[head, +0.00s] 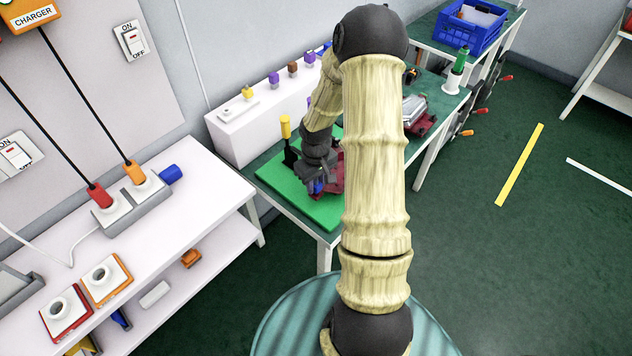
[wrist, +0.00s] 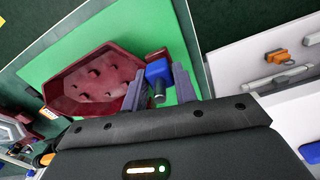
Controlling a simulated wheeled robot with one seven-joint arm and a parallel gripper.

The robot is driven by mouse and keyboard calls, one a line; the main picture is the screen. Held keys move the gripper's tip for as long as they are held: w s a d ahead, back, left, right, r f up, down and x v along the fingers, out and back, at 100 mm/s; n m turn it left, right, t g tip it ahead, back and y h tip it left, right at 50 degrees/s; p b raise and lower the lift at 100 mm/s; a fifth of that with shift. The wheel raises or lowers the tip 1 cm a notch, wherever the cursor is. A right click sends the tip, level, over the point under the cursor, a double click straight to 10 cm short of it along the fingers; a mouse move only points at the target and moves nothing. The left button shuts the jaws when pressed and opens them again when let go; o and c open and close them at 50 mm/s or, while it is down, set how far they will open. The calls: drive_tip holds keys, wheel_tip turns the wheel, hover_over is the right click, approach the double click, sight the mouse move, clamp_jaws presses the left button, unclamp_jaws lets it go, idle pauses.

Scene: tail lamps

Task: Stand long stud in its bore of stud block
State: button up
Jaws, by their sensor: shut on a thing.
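My gripper (wrist: 158,88) is shut on a blue-headed piece (wrist: 158,72) with a short grey round end, seen between the two grey fingers in the wrist view. I take this piece for the long stud, but its full length is hidden. It is over the green mat (wrist: 90,45), beside a dark red tray-like housing (wrist: 95,85) with several holes in its floor. In the head view my gripper (head: 318,176) is low over the mat, and my arm hides much of the housing. I cannot make out the stud block or its bore for certain.
A yellow-handled tool (head: 285,127) stands upright in a black holder at the mat's back left. A white ledge (head: 240,135) with small coloured pieces runs behind. A white bench (head: 205,190) is on the left. A blue crate (head: 468,28) is at the far right.

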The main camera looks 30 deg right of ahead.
drive_tip(key=o, duration=0.4)
drive_tip(key=c, duration=0.5)
drive_tip(key=shift+r+p, duration=0.4)
drive_tip(key=shift+r, duration=0.05)
clamp_jaws()
drive_tip(key=shift+r+p, duration=0.95)
drive_tip(key=shift+r, duration=0.15)
drive_tip(key=shift+r+p, duration=0.7)
